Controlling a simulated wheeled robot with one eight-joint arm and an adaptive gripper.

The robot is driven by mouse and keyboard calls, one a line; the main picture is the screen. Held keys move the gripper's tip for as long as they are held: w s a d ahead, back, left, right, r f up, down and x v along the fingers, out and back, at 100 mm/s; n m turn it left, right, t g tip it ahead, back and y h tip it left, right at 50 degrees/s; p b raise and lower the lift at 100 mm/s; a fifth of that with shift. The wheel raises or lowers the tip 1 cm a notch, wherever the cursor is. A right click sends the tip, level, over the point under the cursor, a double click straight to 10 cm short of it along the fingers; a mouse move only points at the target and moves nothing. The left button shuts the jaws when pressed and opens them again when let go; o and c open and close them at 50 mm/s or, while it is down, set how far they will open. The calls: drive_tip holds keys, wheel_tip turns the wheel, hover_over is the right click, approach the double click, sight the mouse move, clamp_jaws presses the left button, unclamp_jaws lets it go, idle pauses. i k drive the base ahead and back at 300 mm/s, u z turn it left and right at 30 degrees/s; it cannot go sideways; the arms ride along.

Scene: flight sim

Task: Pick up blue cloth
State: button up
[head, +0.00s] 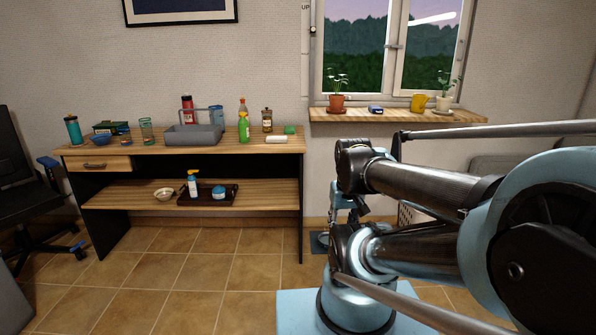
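I cannot make out a blue cloth for certain. A small dark blue item (375,109) lies on the windowsill, too small to tell what it is. A rounded blue item (218,191) sits in the dark tray (222,203) on the desk's lower shelf; I cannot tell whether it is cloth. My folded arm fills the right side of the head view. I cannot make out my gripper's fingers.
A wooden desk (270,150) along the wall holds a grey caddy (193,135), bottles, a blue bowl (99,139) and a green item (289,130). The windowsill (330,114) holds potted plants and a yellow cup (418,102). An office chair (30,195) stands left. Tiled floor before the desk is clear.

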sight(374, 109)
drive_tip(key=z, duration=0.15)
drive_tip(key=i, duration=1.1)
drive_tip(key=z, duration=0.4)
drive_tip(key=i, duration=0.9)
drive_tip(key=z, duration=0.15)
